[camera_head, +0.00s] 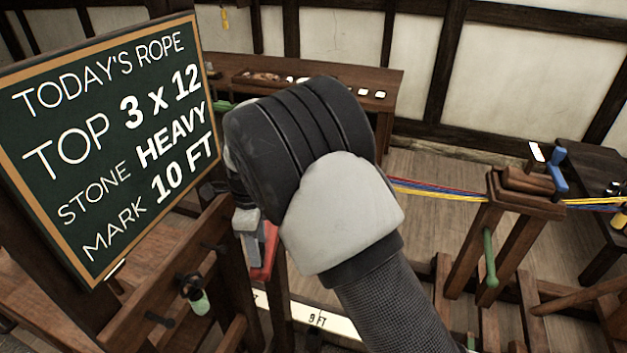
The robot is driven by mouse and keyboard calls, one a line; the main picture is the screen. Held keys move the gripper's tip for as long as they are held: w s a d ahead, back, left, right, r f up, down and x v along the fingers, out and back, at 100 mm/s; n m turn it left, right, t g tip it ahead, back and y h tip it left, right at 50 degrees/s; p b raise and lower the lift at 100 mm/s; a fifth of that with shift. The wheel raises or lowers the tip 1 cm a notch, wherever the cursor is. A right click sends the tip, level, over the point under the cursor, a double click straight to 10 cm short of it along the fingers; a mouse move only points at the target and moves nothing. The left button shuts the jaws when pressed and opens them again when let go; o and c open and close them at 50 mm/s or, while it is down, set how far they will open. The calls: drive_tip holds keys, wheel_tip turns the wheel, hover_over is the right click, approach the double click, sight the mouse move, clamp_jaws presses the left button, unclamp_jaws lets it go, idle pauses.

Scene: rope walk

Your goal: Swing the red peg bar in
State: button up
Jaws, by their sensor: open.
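The red peg bar (267,252) shows as a short red piece just below my wrist, left of the picture's middle. Most of it is hidden behind my arm and gripper. My gripper (247,232) points down and away at the wooden frame. Only a grey finger part shows beside the red bar; the fingertips are mostly hidden. My gripper is open. I cannot tell whether it touches the bar or the bar sits between the fingers.
A chalkboard (120,130) stands close on the left. A wooden post frame (180,270) with dark pegs and a green-ended handle (198,300) is below it. Coloured strands (435,190) run right to a wooden stand (515,205) with a green peg bar (489,258). A bench (300,65) stands behind.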

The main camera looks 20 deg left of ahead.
drive_tip(key=shift+w+d+f+n+b, duration=0.15)
drive_tip(key=shift+d+n+b, duration=0.15)
drive_tip(key=shift+d+n, duration=0.15)
drive_tip(key=w+d+n+b, duration=0.3)
drive_tip(key=w+d+n, duration=0.55)
drive_tip(key=n, duration=0.25)
wheel_tip(320, 180, up, 17)
drive_tip(key=p, duration=0.2)
drive_tip(key=s+d+r+t+p, duration=0.1)
drive_tip(key=s+d+r+p, duration=0.1)
drive_tip(key=d+r, duration=0.7)
drive_tip(key=shift+s+d+r+n+y, duration=0.3)
drive_tip(key=shift+s+d+n, duration=0.15)
drive_tip(key=shift+s+d, duration=0.2)
